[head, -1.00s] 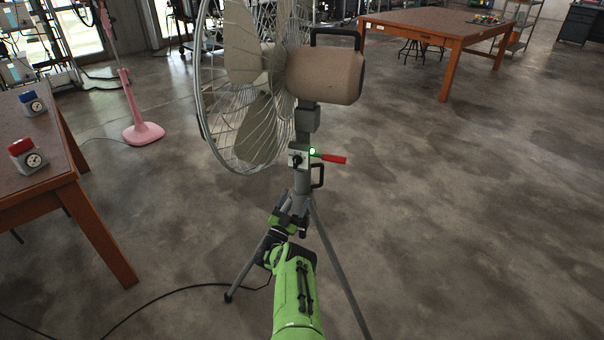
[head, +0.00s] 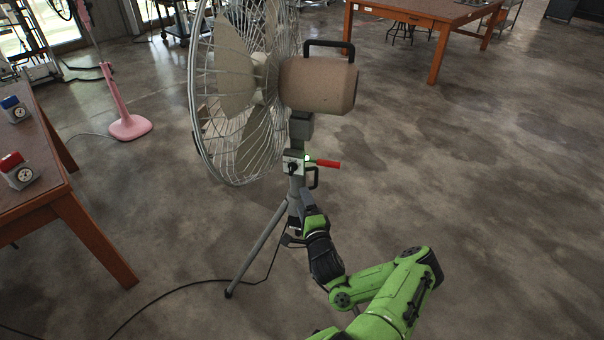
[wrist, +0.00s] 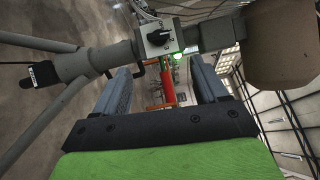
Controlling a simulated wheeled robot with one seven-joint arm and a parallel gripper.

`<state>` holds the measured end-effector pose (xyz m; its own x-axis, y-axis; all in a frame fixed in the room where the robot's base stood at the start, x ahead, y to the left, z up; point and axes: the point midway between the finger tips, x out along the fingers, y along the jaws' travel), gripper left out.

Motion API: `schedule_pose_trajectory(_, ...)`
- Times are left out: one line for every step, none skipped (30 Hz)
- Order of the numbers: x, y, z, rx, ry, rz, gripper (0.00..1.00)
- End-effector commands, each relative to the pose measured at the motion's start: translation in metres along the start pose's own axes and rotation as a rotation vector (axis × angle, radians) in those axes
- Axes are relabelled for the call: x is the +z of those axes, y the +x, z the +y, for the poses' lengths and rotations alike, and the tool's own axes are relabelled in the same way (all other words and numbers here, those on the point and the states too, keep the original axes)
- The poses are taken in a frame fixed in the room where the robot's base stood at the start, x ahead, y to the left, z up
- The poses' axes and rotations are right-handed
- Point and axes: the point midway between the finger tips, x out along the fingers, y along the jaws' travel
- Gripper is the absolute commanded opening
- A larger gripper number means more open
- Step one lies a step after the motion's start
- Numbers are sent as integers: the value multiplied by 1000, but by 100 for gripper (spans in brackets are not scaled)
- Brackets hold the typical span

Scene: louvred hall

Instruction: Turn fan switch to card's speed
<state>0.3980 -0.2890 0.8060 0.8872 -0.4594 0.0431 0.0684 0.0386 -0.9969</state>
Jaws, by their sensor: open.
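A large fan with a beige motor housing (head: 318,84) and wire cage stands on a grey tripod. Its light switch box (head: 292,164) sits on the post below the motor, with a small dark knob. In the wrist view the box (wrist: 157,40) and its black knob (wrist: 159,37) lie just beyond the fingertips. A red handle (head: 327,163) points right from the post beside a small lit green lamp (head: 308,157). My gripper (wrist: 165,75) is open and empty, below the box in the head view. The red handle appears beyond its gap in the wrist view. I cannot make out a speed card.
A brown table (head: 48,192) at left holds a red-topped device (head: 17,171) and a blue-topped one (head: 14,109). A pink stand (head: 130,127) is behind it. A black cable (head: 165,295) runs over the floor from the tripod. Open floor lies to the right.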

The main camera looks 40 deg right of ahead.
Motion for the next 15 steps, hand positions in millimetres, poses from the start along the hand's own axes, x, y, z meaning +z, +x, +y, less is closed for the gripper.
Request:
schedule_pose_trajectory(1,14,4,-2,-16,-7,72)
schedule_pose_trajectory(2,22,4,-4,-16,-7,72)
schedule_pose_trajectory(2,31,3,-4,-16,-7,72)
schedule_pose_trajectory(2,38,4,0,-16,-7,72)
schedule_pose_trajectory(2,44,4,0,-16,-8,72)
schedule_pose_trajectory(2,54,1,-6,-16,-7,72)
schedule_pose_trajectory(2,58,3,1,-17,-7,72)
schedule_pose_trajectory(3,63,3,4,-17,-8,72)
schedule_pose_trajectory(3,70,2,3,-18,-8,72)
schedule_pose_trajectory(2,76,1,0,-18,-7,72)
schedule_pose_trajectory(3,82,-2,-7,-17,-7,72)
schedule_pose_trajectory(2,89,0,-5,-11,-4,72)
schedule_pose_trajectory(1,95,0,-4,-11,-3,72)
schedule_pose_trajectory(0,100,0,-4,-10,-1,72)
schedule_pose_trajectory(-1,107,0,-4,-10,2,72)
